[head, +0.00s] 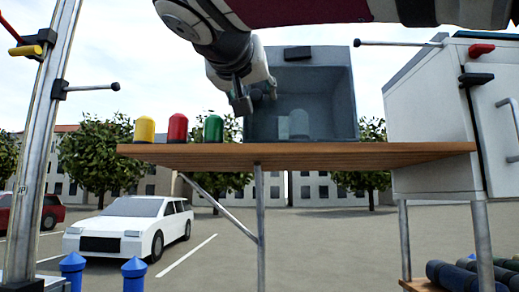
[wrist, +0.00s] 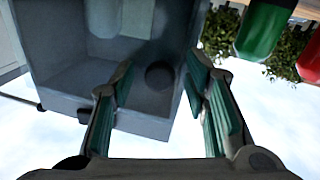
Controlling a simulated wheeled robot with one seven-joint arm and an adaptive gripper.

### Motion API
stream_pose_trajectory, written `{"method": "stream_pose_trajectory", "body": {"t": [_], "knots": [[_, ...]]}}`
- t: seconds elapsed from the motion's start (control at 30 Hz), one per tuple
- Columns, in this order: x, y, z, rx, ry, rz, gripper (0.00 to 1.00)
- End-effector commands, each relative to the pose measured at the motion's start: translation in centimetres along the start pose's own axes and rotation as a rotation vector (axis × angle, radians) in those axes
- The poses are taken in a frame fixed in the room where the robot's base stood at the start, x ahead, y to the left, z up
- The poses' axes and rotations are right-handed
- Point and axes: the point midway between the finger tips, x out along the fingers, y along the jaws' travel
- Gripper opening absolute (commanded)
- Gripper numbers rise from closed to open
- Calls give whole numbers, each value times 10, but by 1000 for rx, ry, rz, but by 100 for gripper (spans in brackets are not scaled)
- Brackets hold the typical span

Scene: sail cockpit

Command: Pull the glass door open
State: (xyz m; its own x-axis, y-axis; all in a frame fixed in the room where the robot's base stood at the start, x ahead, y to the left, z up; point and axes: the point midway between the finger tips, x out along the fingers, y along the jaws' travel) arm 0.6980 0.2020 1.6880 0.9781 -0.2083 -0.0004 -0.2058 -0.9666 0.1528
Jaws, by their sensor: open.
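The glass door (head: 318,100) appears to be the see-through front of a grey box on the wooden shelf in the head view. The box's grey interior also shows in the wrist view (wrist: 75,75). A dark round knob (wrist: 160,75) shows between my fingertips in the wrist view, near one side of the box. My gripper (wrist: 160,70) is open, with green-padded fingers apart and nothing clamped. In the head view my gripper (head: 255,97) is at the left part of the box front. I cannot tell whether a finger touches the knob or glass.
Yellow (head: 145,129), red (head: 178,128) and green (head: 213,128) domes stand left of the box on the wooden shelf (head: 300,154). A white cabinet (head: 430,120) stands at the right with a rod projecting left. A metal post (head: 45,140) is at far left.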

Motion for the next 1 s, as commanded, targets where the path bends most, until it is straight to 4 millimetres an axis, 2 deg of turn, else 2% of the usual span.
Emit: {"method": "stream_pose_trajectory", "body": {"t": [0.17, 0.3, 0.37, 0.73, 1.0], "knots": [[0, 0, 0, 0, 0, 0, 42], [0, 0, 0, 0, 0, 0, 10], [0, 0, 0, 0, 0, 0, 0], [-5, 2, 1, 0, 5, -20, 0], [-27, 14, 3, 4, 27, -133, 0]]}}
